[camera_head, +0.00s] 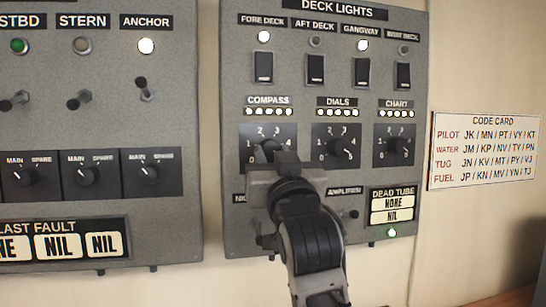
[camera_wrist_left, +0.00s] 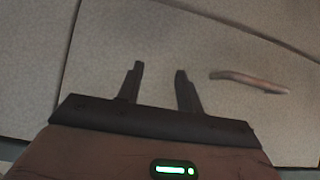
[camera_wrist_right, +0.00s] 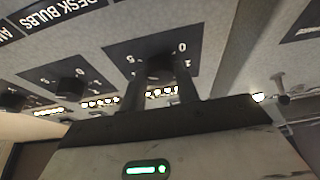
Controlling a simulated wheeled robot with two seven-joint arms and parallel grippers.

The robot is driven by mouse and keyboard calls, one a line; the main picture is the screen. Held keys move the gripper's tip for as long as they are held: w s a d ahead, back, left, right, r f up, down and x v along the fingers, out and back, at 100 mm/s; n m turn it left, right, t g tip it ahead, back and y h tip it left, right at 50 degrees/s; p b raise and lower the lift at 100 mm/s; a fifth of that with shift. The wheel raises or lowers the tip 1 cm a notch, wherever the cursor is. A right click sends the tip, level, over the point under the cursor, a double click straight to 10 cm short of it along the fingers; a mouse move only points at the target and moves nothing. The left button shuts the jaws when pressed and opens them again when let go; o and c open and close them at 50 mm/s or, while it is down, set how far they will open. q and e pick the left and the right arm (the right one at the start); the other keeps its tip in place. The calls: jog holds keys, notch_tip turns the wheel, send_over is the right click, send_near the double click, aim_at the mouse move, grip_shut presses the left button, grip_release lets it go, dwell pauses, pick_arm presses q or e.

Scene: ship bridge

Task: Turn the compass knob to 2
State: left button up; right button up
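The compass knob (camera_head: 268,148) is on its dark plate under the COMPASS label in the head view, mostly hidden by my right gripper (camera_head: 272,160). Numbers show around it, but its pointer is hidden. In the right wrist view, the compass knob (camera_wrist_right: 160,68) lies between the two fingertips of my right gripper (camera_wrist_right: 162,78), one on each side. Whether the fingers press on it I cannot tell. My left gripper (camera_wrist_left: 158,75) is open and empty in front of a plain grey panel surface; it is outside the head view.
The DIALS knob (camera_head: 337,147) and CHART knob (camera_head: 394,147) sit to the right on the same panel. Another panel (camera_head: 90,120) stands left. A curved handle-like piece (camera_wrist_left: 248,80) is near my left gripper.

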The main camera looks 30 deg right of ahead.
jog(key=shift+n, duration=0.3)
jog(key=n+g+y, duration=0.1)
jog(key=n+y, duration=0.1)
jog(key=n, duration=0.4)
jog(key=d+n+g+y, duration=0.1)
jog(key=n+y, duration=0.2)
jog(key=n, duration=0.4)
jog(key=r+n+g+y, duration=0.1)
jog(key=n+y, duration=0.2)
jog(key=n, duration=0.3)
jog(key=shift+s+d, duration=0.15)
jog(key=n, duration=0.2)
jog(key=n+g, duration=0.1)
jog(key=shift+r+n, duration=0.2)
jog(key=shift+n, duration=0.2)
jog(key=n, duration=0.1)
jog(key=n+g, duration=0.1)
jog(key=n, duration=0.1)
jog(key=shift+r+g+h, duration=0.2)
jog(key=shift+g+h, duration=0.1)
jog(key=n, duration=0.1)
jog(key=n+g, duration=0.1)
jog(key=shift+a+r+n+h, duration=0.1)
jog(key=shift+a+n+h, duration=0.15)
jog(key=shift+n+h, duration=0.15)
jog(key=shift+a+n+g+h, duration=0.1)
jog(key=shift+n+g+h, duration=0.4)
jog(key=shift+n+h, duration=0.5)
jog(key=shift+n, duration=0.3)
